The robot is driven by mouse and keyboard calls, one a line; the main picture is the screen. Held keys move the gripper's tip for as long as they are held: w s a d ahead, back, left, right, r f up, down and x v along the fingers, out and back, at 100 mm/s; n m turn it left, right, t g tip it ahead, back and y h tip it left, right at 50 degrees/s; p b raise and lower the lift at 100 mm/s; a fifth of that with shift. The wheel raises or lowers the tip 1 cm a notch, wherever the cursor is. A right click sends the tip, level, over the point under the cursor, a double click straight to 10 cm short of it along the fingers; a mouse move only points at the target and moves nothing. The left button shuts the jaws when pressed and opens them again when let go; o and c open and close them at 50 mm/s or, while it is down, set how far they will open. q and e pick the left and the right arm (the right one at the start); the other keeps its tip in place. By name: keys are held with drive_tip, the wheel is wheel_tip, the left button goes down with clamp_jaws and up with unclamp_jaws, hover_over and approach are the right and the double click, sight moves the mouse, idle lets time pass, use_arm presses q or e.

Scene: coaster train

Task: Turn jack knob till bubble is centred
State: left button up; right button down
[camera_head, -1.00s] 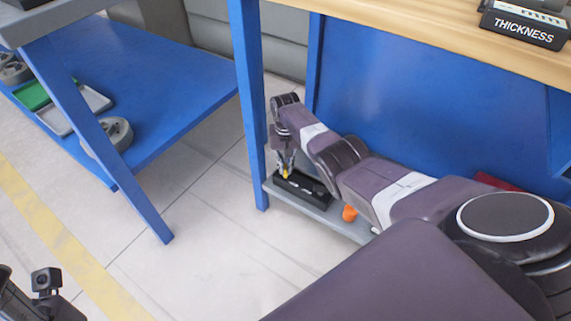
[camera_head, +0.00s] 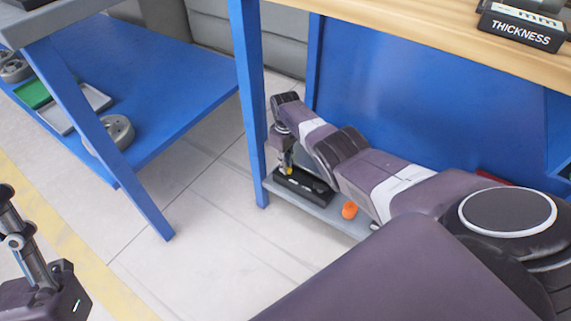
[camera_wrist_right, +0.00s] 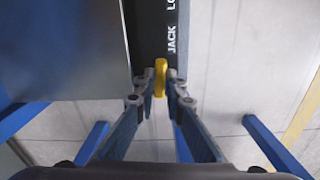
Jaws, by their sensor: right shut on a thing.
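A long black device (camera_head: 305,190) lies on the low grey shelf. In the right wrist view its black top (camera_wrist_right: 148,30) carries white lettering that reads JACK and part of another word. The yellow jack knob (camera_wrist_right: 160,78) stands at its near end. My right gripper (camera_wrist_right: 160,92) is shut on the knob, one finger on each side. In the head view the right gripper (camera_head: 286,163) points down at the device, partly hidden by its own wrist. No bubble can be made out in either view. Part of my left gripper (camera_head: 18,240) shows at the lower left, its fingertips unclear.
An orange object (camera_head: 349,210) sits on the shelf (camera_head: 325,212) beside my right arm. A blue table leg (camera_head: 250,110) stands just left of the device. Another blue bench (camera_head: 165,100) at the left holds trays and grey round parts. The floor between is clear.

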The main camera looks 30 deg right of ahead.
drive_tip(key=shift+n, duration=0.6)
drive_tip(key=c, duration=2)
unclamp_jaws()
drive_tip(key=shift+r, duration=0.15)
wheel_tip(320, 180, up, 12)
drive_tip(key=shift+f, duration=0.15)
drive_tip(key=shift+f, duration=0.1)
